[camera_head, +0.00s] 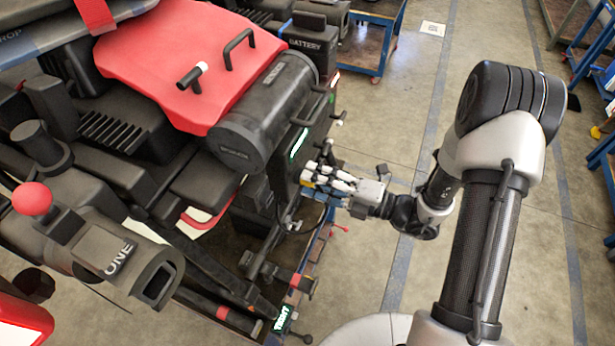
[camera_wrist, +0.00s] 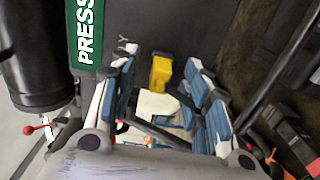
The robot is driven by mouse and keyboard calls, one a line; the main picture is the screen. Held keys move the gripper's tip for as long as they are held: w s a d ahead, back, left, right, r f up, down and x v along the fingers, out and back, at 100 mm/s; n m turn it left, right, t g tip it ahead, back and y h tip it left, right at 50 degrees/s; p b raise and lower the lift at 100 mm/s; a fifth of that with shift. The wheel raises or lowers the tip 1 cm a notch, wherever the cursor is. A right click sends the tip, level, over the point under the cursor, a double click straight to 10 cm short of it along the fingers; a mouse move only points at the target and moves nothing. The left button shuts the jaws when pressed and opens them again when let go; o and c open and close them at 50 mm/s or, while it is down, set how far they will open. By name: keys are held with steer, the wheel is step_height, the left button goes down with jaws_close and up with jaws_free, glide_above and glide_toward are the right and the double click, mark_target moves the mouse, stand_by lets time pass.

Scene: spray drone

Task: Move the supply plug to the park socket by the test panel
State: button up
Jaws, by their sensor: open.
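My gripper (camera_head: 318,180) is at the drone's side, to the right of its dark body in the head view. In the wrist view my gripper (camera_wrist: 158,62) is open, with its blue and white fingers apart. A yellow block (camera_wrist: 161,74) on a dark panel (camera_wrist: 205,28) shows between the fingertips, apart from both. A pale piece (camera_wrist: 157,105) lies below it in the picture. I cannot tell whether the yellow block is the supply plug. The park socket cannot be made out. A green label reading PRESS (camera_wrist: 86,35) is to the left of the fingers.
The drone (camera_head: 185,65) with its red cover fills the left of the head view. A black cylinder (camera_wrist: 32,65) stands left in the wrist view. Open floor (camera_head: 385,130) lies to the right.

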steer(key=shift+c, duration=0.3)
jaws_close()
stand_by(0.4)
steer(key=shift+d, duration=0.15)
steer(key=shift+p+v, duration=0.55)
steer(key=shift+v, duration=2.35)
